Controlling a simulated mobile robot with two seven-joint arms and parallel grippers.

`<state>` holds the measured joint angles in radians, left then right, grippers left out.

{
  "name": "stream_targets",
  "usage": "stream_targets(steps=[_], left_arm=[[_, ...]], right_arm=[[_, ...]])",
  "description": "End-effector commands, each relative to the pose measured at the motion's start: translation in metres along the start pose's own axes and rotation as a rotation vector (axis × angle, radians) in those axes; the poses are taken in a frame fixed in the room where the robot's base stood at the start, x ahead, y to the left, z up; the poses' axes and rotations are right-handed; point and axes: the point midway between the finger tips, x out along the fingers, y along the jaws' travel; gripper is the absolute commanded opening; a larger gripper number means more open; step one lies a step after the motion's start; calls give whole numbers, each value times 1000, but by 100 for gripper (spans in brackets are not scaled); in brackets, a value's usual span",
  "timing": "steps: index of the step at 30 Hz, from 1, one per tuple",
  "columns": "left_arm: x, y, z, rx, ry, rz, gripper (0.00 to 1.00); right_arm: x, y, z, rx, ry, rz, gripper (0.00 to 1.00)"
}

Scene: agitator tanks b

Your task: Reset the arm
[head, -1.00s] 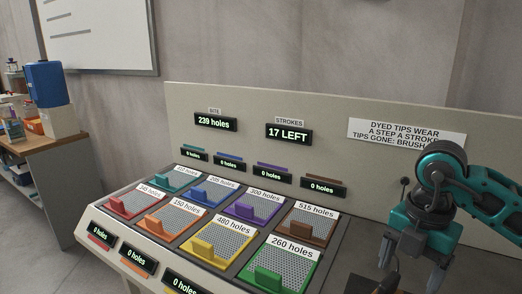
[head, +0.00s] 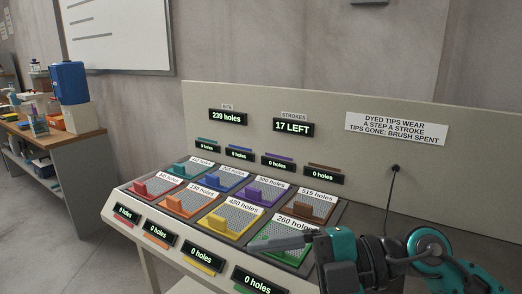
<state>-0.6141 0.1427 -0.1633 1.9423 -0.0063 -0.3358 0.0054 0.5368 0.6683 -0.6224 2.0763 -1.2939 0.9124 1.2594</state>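My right arm comes in from the lower right, teal and dark grey. Its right gripper (head: 268,246) points left, low over the front right of the sloped console, in front of the green tray (head: 292,257). The grey fingers are seen nearly edge-on, so I cannot tell whether they are open or shut. No held object shows. My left gripper is out of view.
The console (head: 330,225) holds several coloured trays with hole counts. Its back panel has displays reading 239 holes and 17 LEFT, and a sign (head: 396,128) on brush wear. A black cable hangs at right. A cluttered workbench (head: 50,140) stands at left.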

Motion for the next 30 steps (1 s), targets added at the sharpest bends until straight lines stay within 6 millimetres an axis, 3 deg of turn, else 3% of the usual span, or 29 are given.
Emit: stream_targets(steps=[4, 8, 11, 14, 17, 22, 27, 30], left_arm=[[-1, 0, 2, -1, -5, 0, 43], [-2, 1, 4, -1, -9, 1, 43], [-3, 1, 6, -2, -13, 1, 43], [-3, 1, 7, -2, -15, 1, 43], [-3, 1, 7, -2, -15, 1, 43], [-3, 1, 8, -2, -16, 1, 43], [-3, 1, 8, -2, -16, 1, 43], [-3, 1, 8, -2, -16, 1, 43]], right_arm=[[-2, 47, -18, 49, 54, 414, 78], [-30, 76, -8, 146, -12, 754, 78], [-59, 83, 14, 258, -125, 980, 78], [-91, 70, 42, 402, -285, 1162, 78], [-119, 39, 71, 572, -484, 1285, 78], [-152, -52, 106, 915, -866, 1333, 78], [-160, -154, 103, 1253, -1195, 1185, 78], [-158, -197, 91, 1394, -1315, 1069, 78]])
